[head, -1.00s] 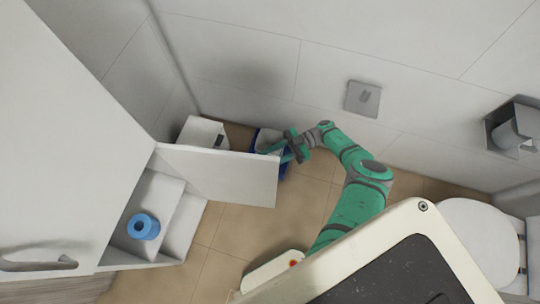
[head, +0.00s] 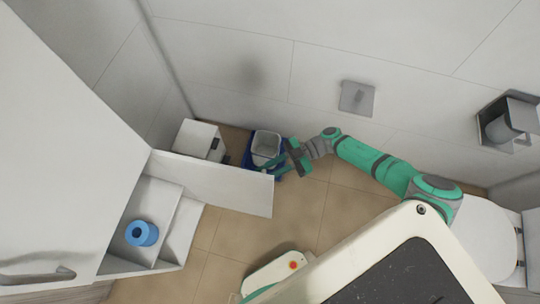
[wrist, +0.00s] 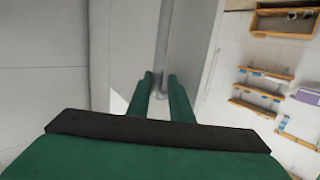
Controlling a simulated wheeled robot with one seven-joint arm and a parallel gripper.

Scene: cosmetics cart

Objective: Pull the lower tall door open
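The tall white door (head: 215,183) stands swung out from the white cabinet (head: 60,150), with the inside showing. My gripper (head: 277,169) is at the door's free end, on the side away from the cabinet's inside. In the wrist view my two green fingers (wrist: 165,92) are apart, with a narrow gap between them. A grey upright bar (wrist: 163,45) runs down into that gap. I cannot tell whether the fingers touch it. The door's outer face and any handle on it are hidden in the head view.
A blue paper roll (head: 141,233) stands on the opened cabinet's inner shelf. A white box (head: 198,140) and a blue and grey bin (head: 266,146) stand by the wall beside the door. A toilet (head: 482,232) is at right. Tiled floor (head: 235,238) below the door is clear.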

